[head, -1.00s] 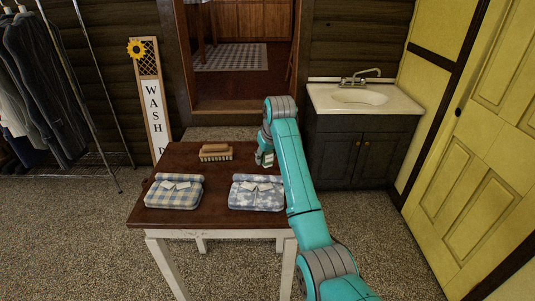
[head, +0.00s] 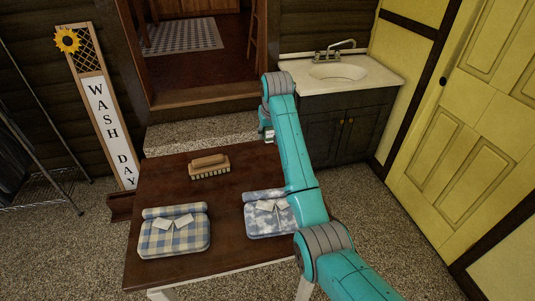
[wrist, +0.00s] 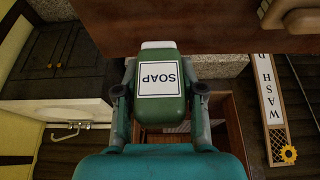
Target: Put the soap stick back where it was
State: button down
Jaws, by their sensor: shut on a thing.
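The soap stick (wrist: 160,80), a green block with a white end and a white SOAP label, is between the two fingers of my gripper (wrist: 161,68) in the wrist view. The gripper is shut on its sides. In the head view my gripper (head: 266,132) is by the back right edge of the dark wooden table (head: 225,215). My arm hides much of it there, and the soap stick cannot be made out clearly. In the wrist view the soap's white end points toward the tabletop, apart from it as far as I can tell.
A wooden scrub brush (head: 209,167) lies near the table's back. A checked folded cloth (head: 174,231) lies at front left and a floral folded cloth (head: 266,213) at front right. A sink cabinet (head: 340,125) stands behind right. A WASH DAY sign (head: 112,125) leans behind left.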

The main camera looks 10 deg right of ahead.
aim_at(267, 157)
notch_tip(267, 157, down, 9)
jog(key=shift+f, duration=0.1)
dwell(0.4)
jog(key=shift+f, duration=0.1)
jog(key=c, duration=0.7)
grip_release()
jog(key=v, duration=1.2)
